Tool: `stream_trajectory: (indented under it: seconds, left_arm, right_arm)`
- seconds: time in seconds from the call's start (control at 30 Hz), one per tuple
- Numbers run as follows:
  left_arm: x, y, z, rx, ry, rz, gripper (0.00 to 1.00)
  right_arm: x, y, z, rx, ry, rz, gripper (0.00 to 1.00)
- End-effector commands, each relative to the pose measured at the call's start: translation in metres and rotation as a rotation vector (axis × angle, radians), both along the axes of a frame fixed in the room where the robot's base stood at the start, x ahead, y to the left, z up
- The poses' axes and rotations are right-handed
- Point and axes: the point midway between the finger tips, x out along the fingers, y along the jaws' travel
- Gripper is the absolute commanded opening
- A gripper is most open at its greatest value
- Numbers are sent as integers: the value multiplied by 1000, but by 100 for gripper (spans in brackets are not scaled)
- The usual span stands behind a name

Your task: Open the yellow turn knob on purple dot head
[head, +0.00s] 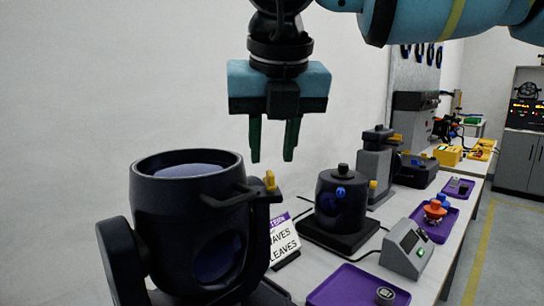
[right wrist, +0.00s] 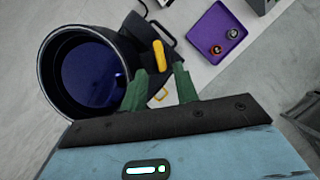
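A black par can head (head: 190,215) stands at the near left of the bench, its round opening upward with a bluish lens inside. A yellow turn knob (head: 270,181) stands upright on its right side, by the bracket. My right gripper (head: 273,160) points down above the knob, its green fingers apart with nothing between them. In the right wrist view, the head (right wrist: 90,75) lies to the left and the yellow knob (right wrist: 160,55) shows just beyond the gap between the fingertips (right wrist: 160,70). I see no purple dot on this head. My left gripper is not in view.
A card with a purple top (head: 283,242) stands right of the head. A smaller dark fixture (head: 341,205) with blue and yellow knobs is behind it. A purple tray (head: 345,288), a grey device (head: 407,248) and another purple tray (head: 432,228) lie along the bench.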

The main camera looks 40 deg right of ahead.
Motion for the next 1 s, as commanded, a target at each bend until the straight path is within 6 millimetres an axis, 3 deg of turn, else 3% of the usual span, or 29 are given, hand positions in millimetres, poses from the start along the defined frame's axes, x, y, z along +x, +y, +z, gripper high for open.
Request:
stream_trajectory:
  seconds: [0.1,0.3,1.0]
  left_arm:
    - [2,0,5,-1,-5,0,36]
    - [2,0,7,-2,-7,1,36]
    - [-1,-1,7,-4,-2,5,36]
  right_arm:
    - [-6,4,20,1,-2,0,30]
    - [-13,8,38,2,0,-1,30]
    - [-15,9,41,1,1,0,30]
